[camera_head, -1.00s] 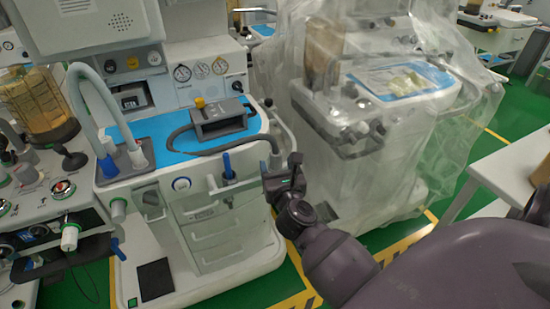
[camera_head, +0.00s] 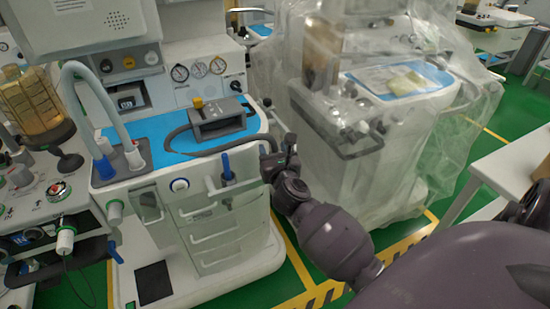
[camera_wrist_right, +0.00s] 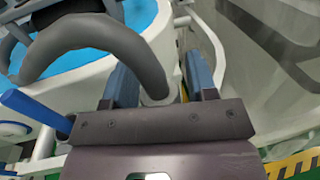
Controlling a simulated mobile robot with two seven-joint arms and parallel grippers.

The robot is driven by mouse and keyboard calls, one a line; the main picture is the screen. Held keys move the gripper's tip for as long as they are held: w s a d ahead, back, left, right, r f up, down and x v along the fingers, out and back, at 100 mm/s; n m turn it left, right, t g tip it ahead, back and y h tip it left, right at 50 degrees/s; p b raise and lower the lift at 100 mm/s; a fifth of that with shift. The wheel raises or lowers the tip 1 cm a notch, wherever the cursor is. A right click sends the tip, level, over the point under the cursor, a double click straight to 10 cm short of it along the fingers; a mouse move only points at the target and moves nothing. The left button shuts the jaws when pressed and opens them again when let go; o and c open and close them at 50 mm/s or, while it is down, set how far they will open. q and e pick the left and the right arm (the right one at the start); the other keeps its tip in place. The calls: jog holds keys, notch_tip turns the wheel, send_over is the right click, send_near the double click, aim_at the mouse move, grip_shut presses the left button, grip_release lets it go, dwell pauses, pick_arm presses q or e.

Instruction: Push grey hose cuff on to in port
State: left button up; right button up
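A dark grey hose (camera_head: 187,137) curves over the blue worktop to the cart's right side. In the right wrist view the hose (camera_wrist_right: 92,35) bends down to a paler grey cuff-like end (camera_wrist_right: 158,88) between my fingers. My right gripper (camera_head: 288,146) is at the cart's right edge. Its fingers (camera_wrist_right: 160,75) look open around this end, with a gap at the right finger. What lies under the end is hidden. A light grey hose (camera_head: 108,98) arches down to a white fitting (camera_head: 134,158) at the worktop's left. I cannot tell which port is the in port. My left gripper is not in view.
A dark grey holder (camera_head: 219,121) stands on the worktop. A blue handle (camera_head: 226,165) and a white rail (camera_head: 240,187) are on the cart's right front. A plastic-covered cart (camera_head: 370,150) stands to the right. A white table (camera_head: 515,165) is at the far right.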

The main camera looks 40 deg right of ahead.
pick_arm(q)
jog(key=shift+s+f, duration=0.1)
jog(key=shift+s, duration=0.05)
pick_arm(e)
jog(key=c, duration=0.7)
jog(key=shift+r, duration=0.35)
notch_tip(320, 180, up, 5)
jog(key=shift+p, duration=1.25)
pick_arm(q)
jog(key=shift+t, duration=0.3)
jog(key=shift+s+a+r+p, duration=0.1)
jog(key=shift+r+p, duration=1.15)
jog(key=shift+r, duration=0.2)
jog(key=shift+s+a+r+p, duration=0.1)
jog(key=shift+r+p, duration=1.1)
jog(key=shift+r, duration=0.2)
pick_arm(e)
jog(key=shift+r, duration=7.2)
